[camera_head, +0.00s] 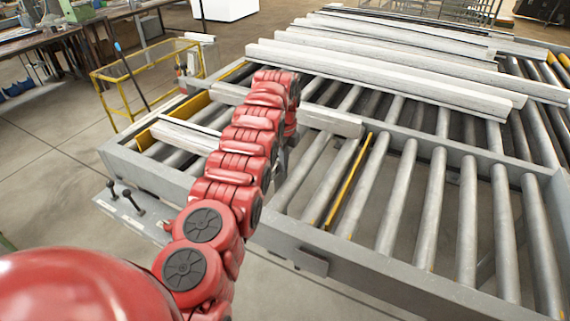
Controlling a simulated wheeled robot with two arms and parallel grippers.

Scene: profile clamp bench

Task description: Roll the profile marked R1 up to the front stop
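Several long pale profiles lie across the rollers of the bench; the nearest of the back group (380,82) is long and whole in view. A nearer profile (335,121) passes behind my red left arm, with its right end showing. A shorter pale piece (185,136) lies left of the arm. I can read no R1 mark on any of them. My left gripper (282,160) is at the far end of the arm, below the nearer profile, mostly hidden by the arm; its fingers cannot be made out. My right gripper is out of view. I cannot tell which part is the front stop.
The roller bench has a grey front rail (390,288) with bare rollers (400,195) at the near right. A yellow strip (348,182) runs between rollers. Small levers (122,195) stand at the left corner.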

